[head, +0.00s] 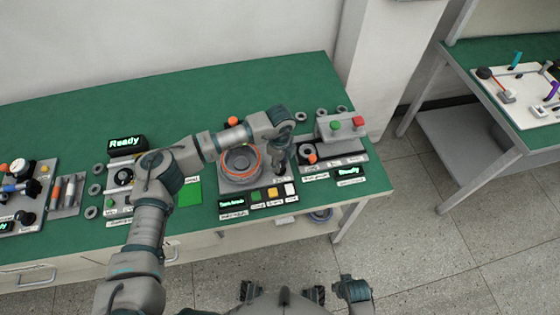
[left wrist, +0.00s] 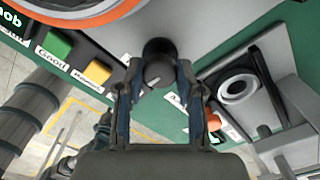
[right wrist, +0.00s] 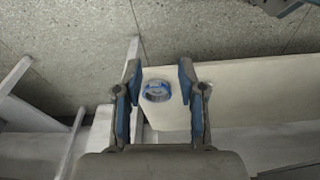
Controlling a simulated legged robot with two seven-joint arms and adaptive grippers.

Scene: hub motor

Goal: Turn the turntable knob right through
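The turntable (head: 240,163), a grey disc with an orange ring, sits on its station; part of it shows at the upper left of the left wrist view (left wrist: 75,8). The knob (left wrist: 158,62) is dark and round with a small white mark. My left arm reaches across the station, and my left gripper (head: 282,158) points down at its right side. In the left wrist view the open left fingers (left wrist: 159,72) stand on either side of the knob; contact is not clear. My right gripper (right wrist: 160,72) is open and empty, low in front of the table.
A green button (left wrist: 54,46) and a yellow button (left wrist: 97,72) lie close left of the left fingers. Another station (head: 343,146) with a grey ring stands to the right. A blue roll (right wrist: 157,91) lies on a pale surface below the right gripper.

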